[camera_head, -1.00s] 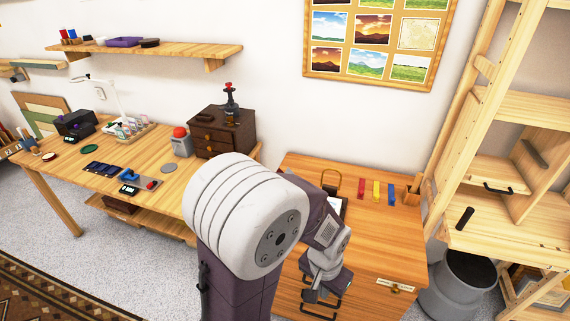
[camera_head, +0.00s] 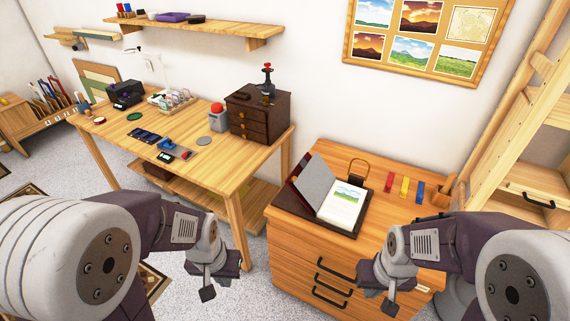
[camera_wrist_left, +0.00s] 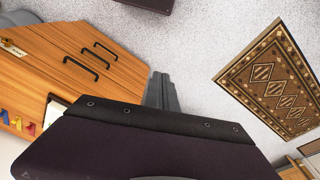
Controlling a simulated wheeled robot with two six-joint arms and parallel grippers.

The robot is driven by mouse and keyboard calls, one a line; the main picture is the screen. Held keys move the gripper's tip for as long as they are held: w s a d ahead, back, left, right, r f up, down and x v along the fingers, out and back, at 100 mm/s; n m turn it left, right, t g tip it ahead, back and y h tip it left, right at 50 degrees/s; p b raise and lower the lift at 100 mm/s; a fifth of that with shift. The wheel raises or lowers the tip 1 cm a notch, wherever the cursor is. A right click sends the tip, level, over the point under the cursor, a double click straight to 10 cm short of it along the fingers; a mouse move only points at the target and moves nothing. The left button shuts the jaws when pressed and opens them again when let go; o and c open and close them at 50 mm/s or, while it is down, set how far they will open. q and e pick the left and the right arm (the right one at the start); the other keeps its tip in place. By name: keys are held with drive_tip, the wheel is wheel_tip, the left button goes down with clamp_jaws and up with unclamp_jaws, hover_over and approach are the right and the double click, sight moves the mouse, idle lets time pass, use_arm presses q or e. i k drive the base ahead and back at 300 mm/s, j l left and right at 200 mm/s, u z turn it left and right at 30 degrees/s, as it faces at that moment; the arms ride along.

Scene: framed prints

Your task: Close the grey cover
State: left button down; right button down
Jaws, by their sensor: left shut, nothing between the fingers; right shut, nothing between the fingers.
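The grey cover (camera_head: 311,182) stands open and tilted on the left side of a dark folder-like case (camera_head: 338,230) on the wooden drawer cabinet. A landscape print (camera_head: 343,203) on white paper lies in the case's open right side. My left gripper (camera_head: 208,293) is shut and empty, left of the cabinet and apart from the cover. It also shows in the left wrist view (camera_wrist_left: 161,82), over the floor. My right gripper (camera_head: 390,306) is shut and empty, in front of the cabinet's right part and apart from the case. In the left wrist view the cover is mostly hidden.
Red, yellow and blue strips (camera_head: 404,188) and a brass-coloured frame or clasp (camera_head: 358,172) stand beside the case. Black drawer handles (camera_head: 331,294) stick out of the cabinet front. A workbench (camera_head: 125,155) stands to the left, a wooden shelf unit (camera_head: 533,172) to the right.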

sight(316, 179)
drive_tip(key=i+j+z, duration=0.15)
drive_tip(key=z, duration=0.25)
drive_tip(key=i+j+z, duration=0.55)
drive_tip(key=z, duration=0.25)
drive_tip(key=j, duration=0.05)
